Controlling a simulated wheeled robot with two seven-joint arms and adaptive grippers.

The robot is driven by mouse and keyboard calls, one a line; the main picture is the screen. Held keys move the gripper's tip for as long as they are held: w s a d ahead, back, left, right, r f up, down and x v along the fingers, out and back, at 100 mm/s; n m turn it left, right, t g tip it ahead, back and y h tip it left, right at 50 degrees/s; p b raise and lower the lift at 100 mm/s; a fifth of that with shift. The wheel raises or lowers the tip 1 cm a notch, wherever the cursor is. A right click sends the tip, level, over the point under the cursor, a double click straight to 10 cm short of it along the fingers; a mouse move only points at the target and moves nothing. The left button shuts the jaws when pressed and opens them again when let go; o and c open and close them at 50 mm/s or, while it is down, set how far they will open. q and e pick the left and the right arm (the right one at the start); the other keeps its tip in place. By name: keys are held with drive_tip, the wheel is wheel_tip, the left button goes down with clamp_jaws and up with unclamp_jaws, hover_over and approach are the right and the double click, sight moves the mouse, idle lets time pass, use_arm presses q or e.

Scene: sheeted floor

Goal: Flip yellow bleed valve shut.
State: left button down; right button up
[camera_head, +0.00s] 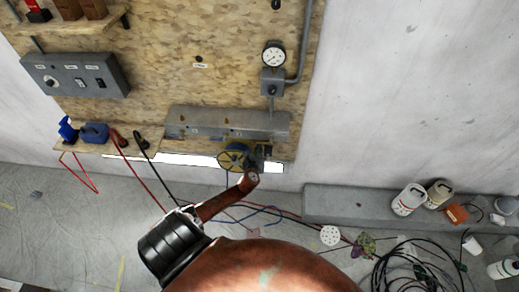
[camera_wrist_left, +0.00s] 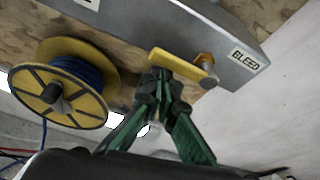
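The yellow bleed valve lever (camera_wrist_left: 183,66) shows in the left wrist view. It lies slantwise under the grey manifold, its right end at a brass-coloured stem beside the BLEED label (camera_wrist_left: 244,60). My left gripper (camera_wrist_left: 161,84) has its green fingers drawn together, their dark tips just below the lever's left end. The tips look close to or touching the lever, and I see no lever between them. In the head view my left gripper (camera_head: 260,163) is small, below the grey manifold (camera_head: 228,124); the bleed lever cannot be made out there. My right gripper is not in view.
A yellow spool with blue cable (camera_wrist_left: 62,85) hangs just left of my left gripper. A gauge (camera_head: 273,55) and a switch box (camera_head: 75,75) are on the board.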

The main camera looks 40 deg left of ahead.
use_arm(q)
drive_tip(key=shift+w+a+r, duration=0.1)
drive_tip(key=shift+w+r, duration=0.05)
drive_tip(key=shift+r, duration=0.05)
wheel_tip(320, 180, down, 5)
drive_tip(key=b, duration=0.5)
drive_tip(key=p+v, duration=0.2)
drive_tip(key=v, duration=0.8)
drive_tip(key=shift+d+r, duration=0.35)
